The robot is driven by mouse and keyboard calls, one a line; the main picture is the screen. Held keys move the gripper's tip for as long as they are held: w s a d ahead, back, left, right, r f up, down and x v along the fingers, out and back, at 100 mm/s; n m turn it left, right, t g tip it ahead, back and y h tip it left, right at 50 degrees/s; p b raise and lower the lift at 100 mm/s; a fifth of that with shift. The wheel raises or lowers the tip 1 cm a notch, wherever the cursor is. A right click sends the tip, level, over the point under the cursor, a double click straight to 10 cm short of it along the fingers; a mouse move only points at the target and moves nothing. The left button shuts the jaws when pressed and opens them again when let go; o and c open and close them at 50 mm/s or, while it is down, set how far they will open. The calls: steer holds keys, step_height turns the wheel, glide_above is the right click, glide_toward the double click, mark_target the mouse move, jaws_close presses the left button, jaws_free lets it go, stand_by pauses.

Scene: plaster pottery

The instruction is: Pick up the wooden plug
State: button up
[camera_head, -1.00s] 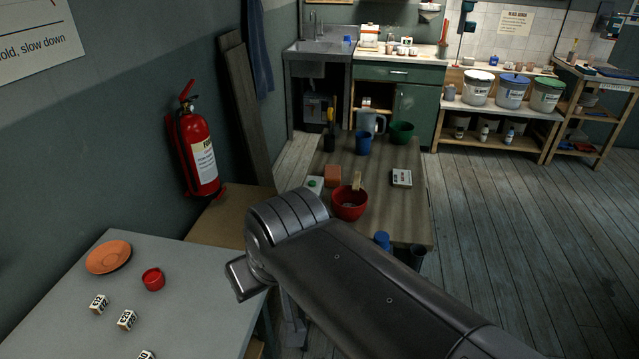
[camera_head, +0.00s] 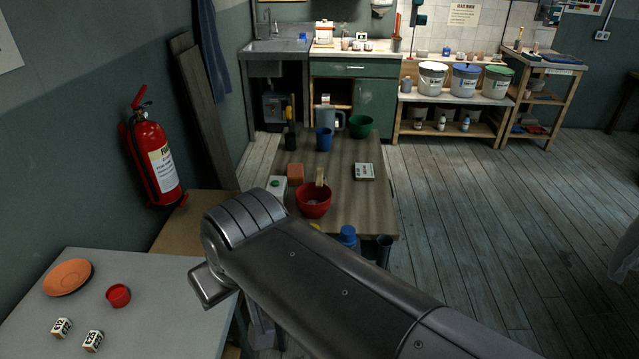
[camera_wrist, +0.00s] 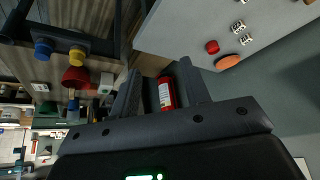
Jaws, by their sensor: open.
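I cannot surely make out the wooden plug in either view. A pale wooden piece (camera_head: 319,177) stands upright at the back rim of the red bowl (camera_head: 314,201) on the wooden table; whether it is the plug I cannot tell. My gripper (camera_wrist: 160,78) is open and empty in the wrist view, its two dark fingers apart, with the red fire extinguisher (camera_wrist: 166,93) far behind the gap. In the head view my arm crosses the front, and the fingers cannot be made out.
The wooden table (camera_head: 345,205) also holds a terracotta-coloured block (camera_head: 295,172), a blue cup (camera_head: 323,139) and a green bowl (camera_head: 360,126). A grey table (camera_head: 150,300) at left bears an orange plate (camera_head: 68,277), a small red pot (camera_head: 118,295) and dice-like blocks. The floor at right is clear.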

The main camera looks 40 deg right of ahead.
steer(key=shift+o, duration=0.3)
steer(key=w+d+r+m+h, duration=0.25)
steer(key=w+d, duration=0.45)
steer(key=w, duration=0.5)
steer(key=m+g, duration=0.2)
steer(key=m, duration=0.5)
glide_toward(320, 172)
steer(key=shift+w+a+f+n+h, duration=0.25)
steer(key=shift+w+a+f+h, duration=0.1)
steer(key=shift+w+a+f, duration=0.3)
steer(key=shift+d+f, duration=0.4)
steer(key=shift+f, duration=0.2)
steer(key=x, duration=0.4)
steer(key=shift+d+f, duration=0.1)
steer(key=shift+f, duration=0.15)
steer(key=shift+d+x, duration=0.15)
steer(key=shift+x, duration=1.25)
steer(key=shift+d+x, duration=0.1)
steer(key=shift+x, duration=1.3)
steer(key=shift+s, duration=0.15)
